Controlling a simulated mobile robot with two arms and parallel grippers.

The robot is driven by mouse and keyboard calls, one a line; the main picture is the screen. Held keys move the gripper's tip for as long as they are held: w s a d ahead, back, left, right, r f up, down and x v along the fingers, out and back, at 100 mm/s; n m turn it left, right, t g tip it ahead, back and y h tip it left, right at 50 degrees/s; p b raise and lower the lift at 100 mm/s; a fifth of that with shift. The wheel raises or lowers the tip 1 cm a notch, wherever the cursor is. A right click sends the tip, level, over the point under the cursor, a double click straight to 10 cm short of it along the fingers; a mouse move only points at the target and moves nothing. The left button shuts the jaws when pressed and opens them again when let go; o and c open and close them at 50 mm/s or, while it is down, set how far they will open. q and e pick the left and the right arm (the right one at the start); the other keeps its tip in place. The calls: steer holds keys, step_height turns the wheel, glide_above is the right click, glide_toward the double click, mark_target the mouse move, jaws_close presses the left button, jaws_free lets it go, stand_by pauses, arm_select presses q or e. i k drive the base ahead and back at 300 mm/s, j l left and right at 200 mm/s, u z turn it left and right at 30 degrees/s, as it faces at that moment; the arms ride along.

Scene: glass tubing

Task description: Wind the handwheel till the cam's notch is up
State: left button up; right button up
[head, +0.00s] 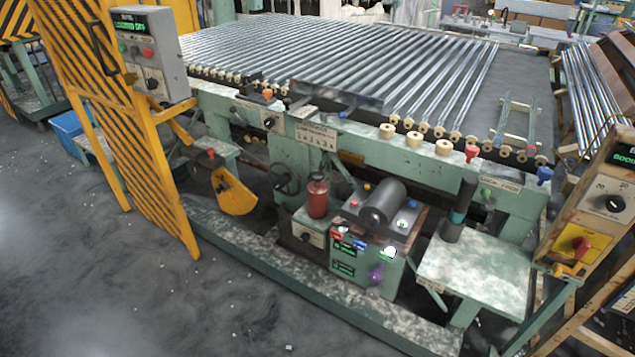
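A dark spoked handwheel (285,179) is mounted low on the front of the green machine frame (400,152), left of the red canister (318,196). Nothing touches the wheel. I cannot make out a cam or its notch for certain. A yellow-orange curved plate (235,194) hangs below the frame to the left of the wheel, and I cannot tell what it is. Neither of my grippers is in view.
A yellow-and-black striped gate (105,110) with a grey control box (150,60) stands at the left. A green bench (340,250) with a dark cylinder, a side table (470,270) and a low green rail (260,258) stand in front. Grey floor (130,290) is mostly clear at lower left.

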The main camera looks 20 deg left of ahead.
mark_target(284, 180)
steer(key=u, duration=1.3)
steer(key=i+j, duration=0.55)
steer(key=i, duration=0.15)
